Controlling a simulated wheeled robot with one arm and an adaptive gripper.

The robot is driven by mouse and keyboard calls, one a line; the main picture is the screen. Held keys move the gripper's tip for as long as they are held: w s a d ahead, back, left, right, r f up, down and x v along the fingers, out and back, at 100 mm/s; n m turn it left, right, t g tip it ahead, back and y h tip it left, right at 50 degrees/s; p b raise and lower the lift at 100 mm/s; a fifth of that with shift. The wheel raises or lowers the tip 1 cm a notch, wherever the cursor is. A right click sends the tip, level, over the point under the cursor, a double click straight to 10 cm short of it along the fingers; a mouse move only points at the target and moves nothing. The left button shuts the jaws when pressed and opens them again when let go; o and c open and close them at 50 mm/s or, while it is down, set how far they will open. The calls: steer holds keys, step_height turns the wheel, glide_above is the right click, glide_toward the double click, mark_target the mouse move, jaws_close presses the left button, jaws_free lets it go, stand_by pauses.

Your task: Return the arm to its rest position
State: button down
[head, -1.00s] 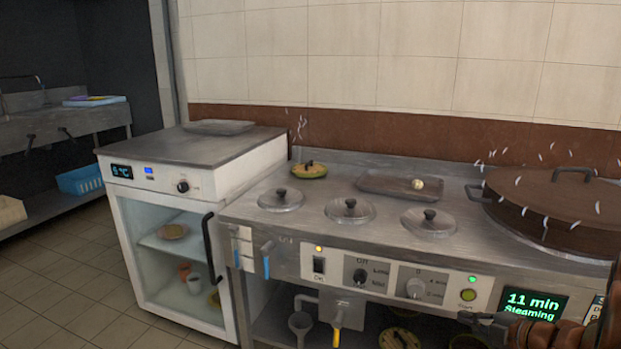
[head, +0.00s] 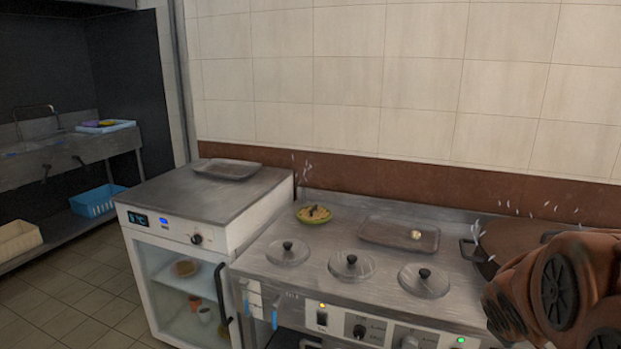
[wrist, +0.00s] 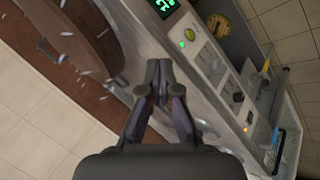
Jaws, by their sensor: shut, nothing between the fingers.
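My gripper (wrist: 160,97) shows in the wrist view with its dark fingers together and nothing between them. It hangs over the front part of the steel stove counter, apart from any object. In the head view my brown arm fills the lower right and covers part of the large brown pot (head: 492,240); the gripper itself is out of that view. The pot also shows at the left of the wrist view (wrist: 88,35).
The steel counter holds several round lids (head: 351,265), a tray (head: 385,232) with a small pale item and a green-rimmed dish (head: 314,215). A white glass-door fridge (head: 165,232) stands left, with a tray (head: 227,169) on top. A sink (head: 60,150) is far left.

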steer(key=s+a+r+m+g+y+p, duration=0.2)
steer(key=s+a+r+g+p, duration=0.1)
steer(key=s+a, duration=0.7)
steer(key=s+a+r+m+g+y+p, duration=0.2)
steer(key=s+a+r+p, duration=0.4)
steer(key=s+a, duration=0.5)
steer(key=s+g+y+p, duration=0.1)
steer(key=s+g, duration=0.1)
steer(key=s, duration=0.1)
steer(key=shift+a+r+p, duration=0.3)
steer(key=shift+p, duration=0.05)
